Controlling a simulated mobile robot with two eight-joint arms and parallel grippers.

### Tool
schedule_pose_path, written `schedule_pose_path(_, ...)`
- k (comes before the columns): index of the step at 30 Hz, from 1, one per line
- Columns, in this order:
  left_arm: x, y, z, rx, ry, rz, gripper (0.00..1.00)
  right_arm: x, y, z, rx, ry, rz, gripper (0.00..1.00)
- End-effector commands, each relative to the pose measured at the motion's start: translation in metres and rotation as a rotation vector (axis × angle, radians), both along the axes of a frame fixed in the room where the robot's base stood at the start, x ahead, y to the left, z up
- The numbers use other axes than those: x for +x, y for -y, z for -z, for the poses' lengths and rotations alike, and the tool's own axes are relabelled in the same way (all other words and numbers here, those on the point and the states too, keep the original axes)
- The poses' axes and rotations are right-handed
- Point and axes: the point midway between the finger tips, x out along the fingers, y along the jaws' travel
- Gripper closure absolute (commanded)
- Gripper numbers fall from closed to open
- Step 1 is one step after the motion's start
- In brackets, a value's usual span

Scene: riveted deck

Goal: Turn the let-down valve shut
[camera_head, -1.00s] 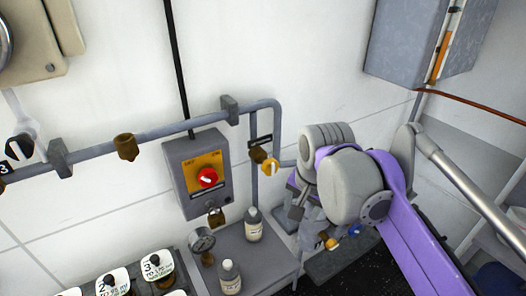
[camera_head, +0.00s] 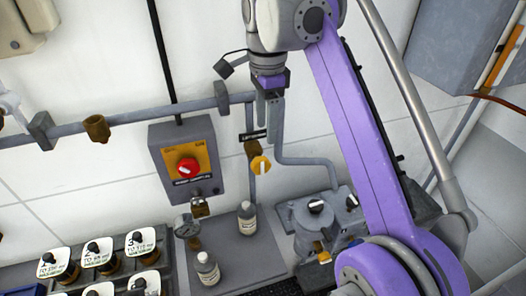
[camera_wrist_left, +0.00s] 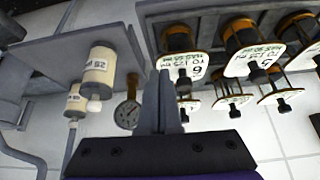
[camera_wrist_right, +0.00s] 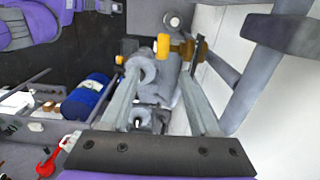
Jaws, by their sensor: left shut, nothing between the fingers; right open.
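A valve with a yellow knob (camera_head: 260,166) and a brass body sits on the grey wall pipe; its black tag is too small to read. I take it for the let-down valve. My right gripper (camera_head: 269,116) points down just above this valve. In the right wrist view, the open fingers (camera_wrist_right: 165,68) reach toward the yellow knob (camera_wrist_right: 164,46), which shows between the tips. I cannot tell whether they touch it. My left gripper (camera_wrist_left: 158,80) is shut and empty near the bottles and labelled valves; it is outside the head view.
A control box with a red knob (camera_head: 188,166) hangs left of the valve, with a padlock (camera_head: 200,206) below. A gauge (camera_head: 186,225) and two bottles (camera_head: 247,218) stand on the grey shelf. A grey pump-like unit (camera_head: 315,215) stands right.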

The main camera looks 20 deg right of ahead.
Motion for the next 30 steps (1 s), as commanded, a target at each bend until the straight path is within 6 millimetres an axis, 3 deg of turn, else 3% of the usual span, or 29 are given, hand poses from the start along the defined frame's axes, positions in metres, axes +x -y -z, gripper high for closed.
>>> schedule_pose_path(8,-0.003,0.0,0.005,0.0,-0.006,0.0,1.0,0.0,-0.001,0.005,-0.001,-0.019,0.047,0.38)
schedule_pose_path(21,-0.019,0.0,0.036,0.0,-0.036,0.0,1.0,-0.001,-0.001,0.084,-0.001,-0.018,0.045,0.38)
schedule_pose_path(30,-0.021,0.0,0.04,0.0,-0.039,0.0,1.0,0.0,-0.001,0.104,-0.001,-0.015,0.045,0.38)
